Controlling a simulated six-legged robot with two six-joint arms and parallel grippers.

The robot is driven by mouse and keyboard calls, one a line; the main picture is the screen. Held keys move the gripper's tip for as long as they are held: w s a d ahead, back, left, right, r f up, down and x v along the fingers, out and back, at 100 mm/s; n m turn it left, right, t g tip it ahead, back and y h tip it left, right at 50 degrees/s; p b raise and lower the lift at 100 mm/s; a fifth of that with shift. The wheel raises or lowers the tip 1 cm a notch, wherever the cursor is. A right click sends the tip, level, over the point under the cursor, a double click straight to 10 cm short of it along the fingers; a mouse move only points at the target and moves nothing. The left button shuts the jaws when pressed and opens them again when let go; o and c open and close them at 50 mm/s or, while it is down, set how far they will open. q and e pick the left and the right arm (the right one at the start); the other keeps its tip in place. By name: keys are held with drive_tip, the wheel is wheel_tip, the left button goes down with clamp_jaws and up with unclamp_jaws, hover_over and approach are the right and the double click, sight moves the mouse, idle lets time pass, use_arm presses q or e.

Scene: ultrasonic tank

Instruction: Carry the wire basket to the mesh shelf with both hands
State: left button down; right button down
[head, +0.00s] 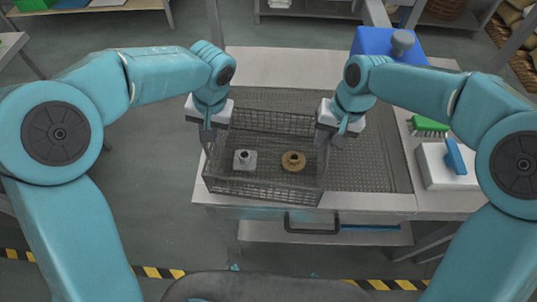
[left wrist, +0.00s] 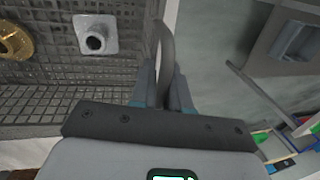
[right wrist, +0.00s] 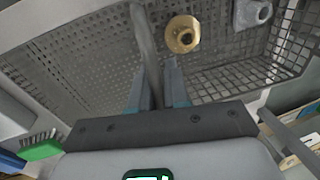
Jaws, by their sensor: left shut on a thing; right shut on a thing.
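The wire basket (head: 262,190) is at the centre of the head view, over the left part of the mesh shelf (head: 372,170). I cannot tell whether it touches the mesh. Inside it lie a grey flanged part (head: 245,160) and a brass-coloured flanged part (head: 293,161). My left gripper (head: 207,134) is at the basket's left end; the left wrist view shows its fingers shut on a grey handle (left wrist: 165,55). My right gripper (head: 335,140) is at the right end, shut on the other handle (right wrist: 146,55) in the right wrist view.
A blue box with a grey knob (head: 402,42) stands behind the mesh on the right. A green brush (head: 429,126) and a white box with a blue handle (head: 440,178) sit at the right. A dark drawer handle (head: 312,225) is below the front edge. Floor at left is clear.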

use_arm(q)
drive_tip(key=shift+r, duration=0.15)
use_arm(e)
drive_tip(key=shift+r, duration=0.1)
